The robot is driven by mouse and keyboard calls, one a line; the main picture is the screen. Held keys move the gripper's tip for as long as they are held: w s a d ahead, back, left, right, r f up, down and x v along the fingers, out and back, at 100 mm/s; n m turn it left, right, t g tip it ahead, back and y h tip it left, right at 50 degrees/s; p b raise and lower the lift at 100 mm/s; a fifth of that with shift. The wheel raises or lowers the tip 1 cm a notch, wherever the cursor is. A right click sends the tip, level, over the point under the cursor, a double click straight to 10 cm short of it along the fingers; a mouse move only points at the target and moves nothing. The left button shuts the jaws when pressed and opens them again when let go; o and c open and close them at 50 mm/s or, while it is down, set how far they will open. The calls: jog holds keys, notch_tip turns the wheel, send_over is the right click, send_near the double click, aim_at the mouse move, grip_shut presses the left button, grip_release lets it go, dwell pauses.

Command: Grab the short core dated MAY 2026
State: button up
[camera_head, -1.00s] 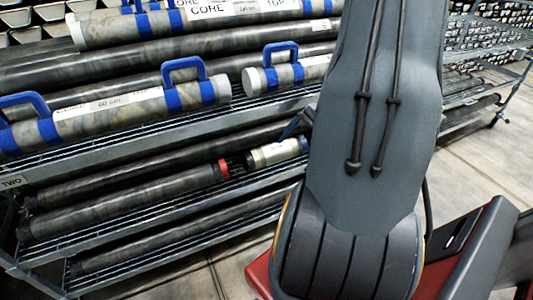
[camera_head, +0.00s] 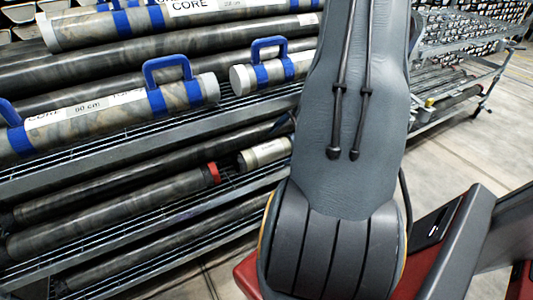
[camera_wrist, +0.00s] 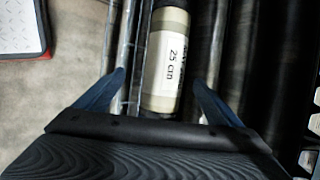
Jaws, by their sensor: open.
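A short pale core (camera_head: 264,153) without a handle lies on a lower rack shelf, partly hidden behind my arm. In the wrist view a short core (camera_wrist: 163,98) carries a white label reading "25 cm"; no date is legible. My gripper (camera_wrist: 158,80) is open, its two blue fingers to either side of this core's near end. I cannot tell how far above the core they are. In the head view my gripper is mostly hidden by my arm. Another short core (camera_head: 273,70) with a blue handle lies on the shelf above.
A core marked 60 cm (camera_head: 110,115) with blue handles lies on the upper shelf. A dark core with a red end (camera_head: 130,210) lies left of the short pale core. Wire shelf edges run close by. Tiled floor (camera_head: 465,145) is open at right.

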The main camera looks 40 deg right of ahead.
aim_at(273, 147)
jog(key=shift+w+a, duration=0.3)
jog(key=shift+w, duration=0.3)
jog(key=shift+x, duration=2.55)
jog(key=c, duration=2)
jog(key=shift+r, duration=0.15)
jog(key=shift+c, duration=0.8)
